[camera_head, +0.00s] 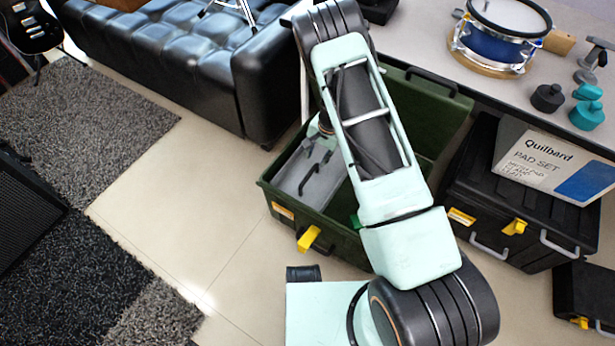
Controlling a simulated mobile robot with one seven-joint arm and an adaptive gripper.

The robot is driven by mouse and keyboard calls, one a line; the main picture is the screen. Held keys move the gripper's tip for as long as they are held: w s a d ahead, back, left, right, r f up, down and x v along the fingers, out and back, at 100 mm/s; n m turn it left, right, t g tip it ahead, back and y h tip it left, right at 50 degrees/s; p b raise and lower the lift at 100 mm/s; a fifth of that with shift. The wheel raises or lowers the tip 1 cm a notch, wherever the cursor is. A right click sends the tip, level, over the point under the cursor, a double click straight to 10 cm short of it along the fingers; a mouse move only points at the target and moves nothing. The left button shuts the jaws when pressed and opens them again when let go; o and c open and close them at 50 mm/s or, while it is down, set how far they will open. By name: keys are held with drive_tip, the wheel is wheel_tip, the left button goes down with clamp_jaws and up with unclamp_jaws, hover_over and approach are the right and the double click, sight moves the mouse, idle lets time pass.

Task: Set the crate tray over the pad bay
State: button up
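A dark green crate (283,219) stands open on the floor, its lid raised at the back right. A grey crate tray (309,188) lies in its left part. My gripper (312,176) reaches down over the tray, its dark fingers at or just above the tray's middle. I cannot tell whether they touch it or how far apart they are. My arm crosses the crate and hides its middle. A strip of green interior shows right of my arm; I cannot make out the pad bay or any pads there.
A black case (484,208) with a "Quilbard PAD SET" box (555,165) on it stands to the right. A table (420,30) behind carries a blue drum (500,38) and dumbbells. A black sofa (190,62) is behind left. Tiled floor (190,215) left of the crate is clear.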

sight(309, 174)
drive_tip(key=f+b, duration=0.1)
drive_tip(key=f, duration=0.2)
drive_tip(key=a+f+b, duration=0.1)
drive_tip(key=f, duration=0.3)
drive_tip(key=w+a+f+b, duration=0.1)
drive_tip(key=f, duration=0.3)
drive_tip(key=shift+f, duration=0.2)
drive_tip(key=shift+c, duration=0.5)
clamp_jaws()
